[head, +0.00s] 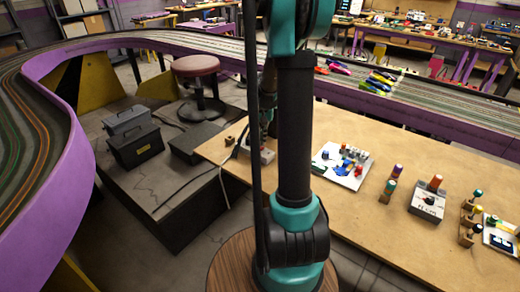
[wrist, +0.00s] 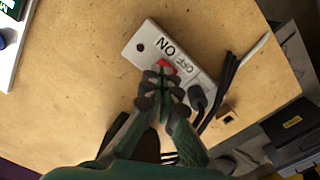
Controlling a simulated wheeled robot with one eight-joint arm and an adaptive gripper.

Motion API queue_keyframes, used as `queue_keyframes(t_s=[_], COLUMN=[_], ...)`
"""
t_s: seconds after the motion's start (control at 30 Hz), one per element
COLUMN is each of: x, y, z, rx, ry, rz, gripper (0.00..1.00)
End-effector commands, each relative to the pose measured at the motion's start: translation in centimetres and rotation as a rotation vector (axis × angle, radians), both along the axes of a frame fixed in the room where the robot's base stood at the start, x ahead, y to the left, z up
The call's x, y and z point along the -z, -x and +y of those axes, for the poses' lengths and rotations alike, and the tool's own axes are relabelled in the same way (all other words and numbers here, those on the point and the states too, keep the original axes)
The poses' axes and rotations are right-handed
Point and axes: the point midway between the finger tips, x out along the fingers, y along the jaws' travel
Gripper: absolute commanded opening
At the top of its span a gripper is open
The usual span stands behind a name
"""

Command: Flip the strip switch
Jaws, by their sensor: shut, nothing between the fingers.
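The power strip (wrist: 150,44) is light grey with ON and OFF printed on it and a red switch (wrist: 166,65). In the wrist view it lies at a slant on the wooden table, with plugs and black cords at its lower right end. My gripper (wrist: 163,72) is shut and empty, its fingertips right over or at the red switch; I cannot tell if they touch. The fingers hide part of the switch, so its position is unclear. In the head view the strip (head: 266,157) shows only partly behind my arm, at the table's left end.
The wooden table (head: 400,215) holds a white tray (head: 328,174) with small items, several colour-topped pegs and a grey box (head: 427,202) to the right. Dark cases (head: 135,138) stand left of the table. A slot track with a purple wall (head: 460,145) runs behind.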

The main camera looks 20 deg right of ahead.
Motion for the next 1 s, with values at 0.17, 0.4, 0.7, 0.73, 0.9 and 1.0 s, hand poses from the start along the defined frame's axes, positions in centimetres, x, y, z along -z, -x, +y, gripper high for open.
queue_keyframes(t_s=[0.17, 0.4, 0.7, 0.73, 0.9, 1.0], x=[0.0, 0.3, 0.7, 0.7, 1.0, 1.1], y=[0.0, 0.0, 0.0, 0.0, 0.0, 0.0], z=[0.0, 0.0, 0.0, 0.0, 0.0, 0.0], rx=[0.000, 0.000, 0.000, 0.000, 0.000, 0.000], ry=[0.000, 0.000, 0.000, 0.000, 0.000, 0.000], rz=[0.000, 0.000, 0.000, 0.000, 0.000, 0.000], gripper=[0.00, 0.00, 0.00, 0.00, 0.00, 0.00])
